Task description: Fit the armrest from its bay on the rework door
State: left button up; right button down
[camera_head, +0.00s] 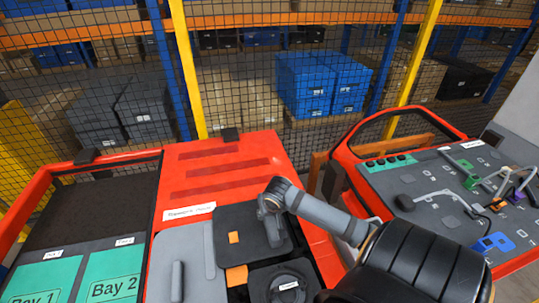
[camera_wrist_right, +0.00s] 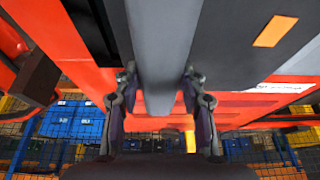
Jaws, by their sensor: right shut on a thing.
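The armrest is a long grey bar (camera_wrist_right: 160,60). In the right wrist view it lies between the two fingers of my right gripper (camera_wrist_right: 160,95), which is shut on it. In the head view, my right arm comes in from the right, and its gripper (camera_head: 268,205) holds the grey bar (camera_head: 274,232) over a dark square bay (camera_head: 235,220). I cannot tell whether the bar touches the bay floor. The rework door (camera_head: 450,205) stands at the right in a red frame, with a grey panel carrying green, purple, orange and blue parts. My left gripper is not in view.
Left of the bay is a grey tray (camera_head: 193,270) with long grey pieces. Further left are green mats marked Bay 1 (camera_head: 40,282) and Bay 2 (camera_head: 115,272). A round dark part (camera_head: 283,284) sits below the bay. A mesh fence (camera_head: 235,90) closes off the back.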

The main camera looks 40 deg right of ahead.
dwell(0.4)
jog(key=c, duration=0.7)
grip_release()
jog(key=v, duration=0.6)
jog(key=shift+s, duration=0.1)
jog(key=shift+s+a+r, duration=0.2)
jog(key=shift+s+r, duration=0.05)
jog(key=shift+r, duration=0.35)
